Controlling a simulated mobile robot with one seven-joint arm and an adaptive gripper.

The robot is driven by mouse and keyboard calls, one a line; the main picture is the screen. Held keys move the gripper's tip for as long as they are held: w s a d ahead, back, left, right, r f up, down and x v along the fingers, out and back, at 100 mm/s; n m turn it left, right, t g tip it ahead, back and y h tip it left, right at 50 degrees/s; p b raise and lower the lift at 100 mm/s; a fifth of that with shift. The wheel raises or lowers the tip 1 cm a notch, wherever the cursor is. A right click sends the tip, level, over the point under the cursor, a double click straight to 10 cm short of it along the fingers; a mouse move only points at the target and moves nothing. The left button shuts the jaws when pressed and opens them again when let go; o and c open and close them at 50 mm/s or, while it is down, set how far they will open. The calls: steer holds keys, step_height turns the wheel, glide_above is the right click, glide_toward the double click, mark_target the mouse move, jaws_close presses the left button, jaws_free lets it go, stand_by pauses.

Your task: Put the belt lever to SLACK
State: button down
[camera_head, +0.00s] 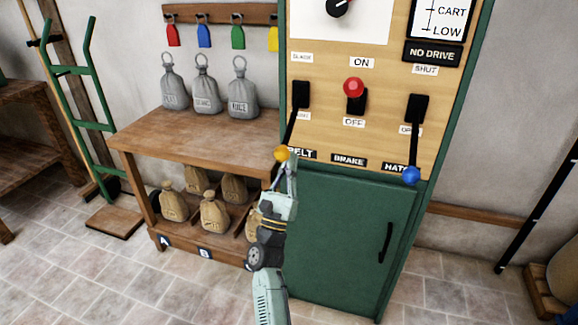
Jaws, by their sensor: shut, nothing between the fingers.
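The belt lever (293,125) is on the left of the wooden control panel (325,130). It hangs down from its black mount and ends in a yellow-orange knob (281,152). The SLACK label (301,57) is above its mount; a lower label is partly hidden by the lever. The BELT plate (303,154) is at the bottom, its left end covered. My gripper (287,168) is just below the knob, shut and empty. Its fingertips look close to the knob; I cannot tell whether they touch it.
The brake lever has a red knob (353,87), and the hatch lever has a blue knob (411,175) hanging low. A green cabinet door (340,235) is below the panel. A wooden bench (190,135) with sacks stands close on the left. Tiled floor lies in front.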

steer(key=shift+s+a+r+p, duration=0.15)
steer(key=shift+s+a+r, duration=0.1)
steer(key=shift+s, duration=0.25)
steer(key=shift+s+a+r+p, duration=0.15)
steer(key=shift+s+a+r, duration=0.1)
steer(key=shift+s, duration=0.2)
